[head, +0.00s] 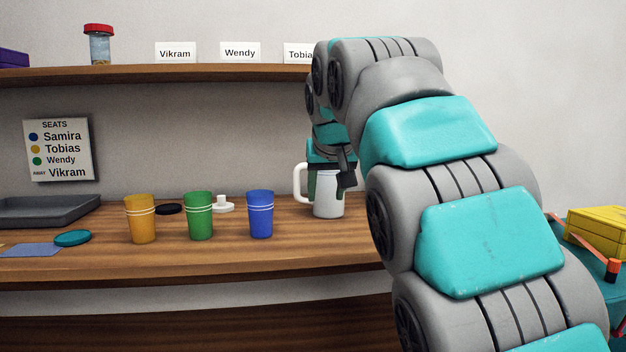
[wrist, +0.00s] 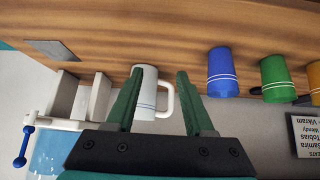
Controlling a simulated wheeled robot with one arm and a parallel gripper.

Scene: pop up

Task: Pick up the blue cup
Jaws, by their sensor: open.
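The blue cup (head: 260,215) stands upright on the wooden counter (head: 310,250), right of a green cup (head: 199,216) and left of a white mug (head: 329,208). In the wrist view, which is turned over, the blue cup (wrist: 222,75) is right of my fingers and apart from them. My gripper (head: 329,188) is at the white mug in the head view. In the wrist view my gripper (wrist: 161,75) has its two green fingers spread with the mug (wrist: 148,98) showing between and behind them. Whether they touch the mug cannot be told.
A yellow cup (head: 140,219) stands left of the green one. Behind the cups lie a black disc (head: 169,209) and a small white item (head: 223,205). A teal lid (head: 72,238) and grey tray (head: 45,210) are at the left. A shelf (head: 200,73) runs above.

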